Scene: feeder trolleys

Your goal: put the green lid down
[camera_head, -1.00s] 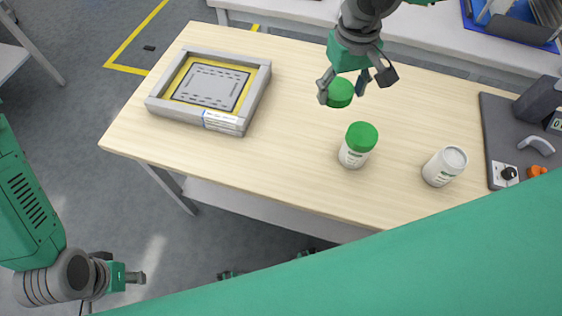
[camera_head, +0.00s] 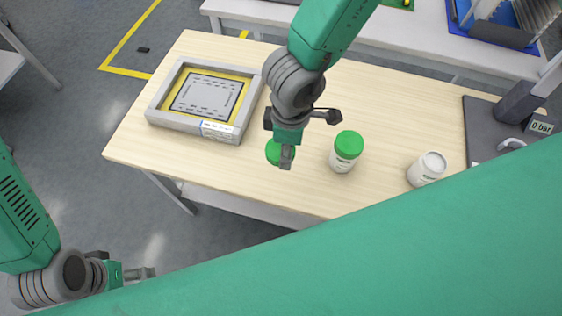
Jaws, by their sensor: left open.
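The green lid (camera_head: 273,153) is on or just above the light wooden table, partly hidden by a finger. A white bottle with a green cap (camera_head: 344,151) stands upright just right of the gripper. My other gripper (camera_head: 140,273) shows small at the lower left, away from the table; its jaws are too small to read.
A grey tray with a yellow inner border (camera_head: 160,120) lies on the table's left (camera_head: 140,158). Bare wood lies between the tray and the lid. A green part of mine covers the bottom right.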

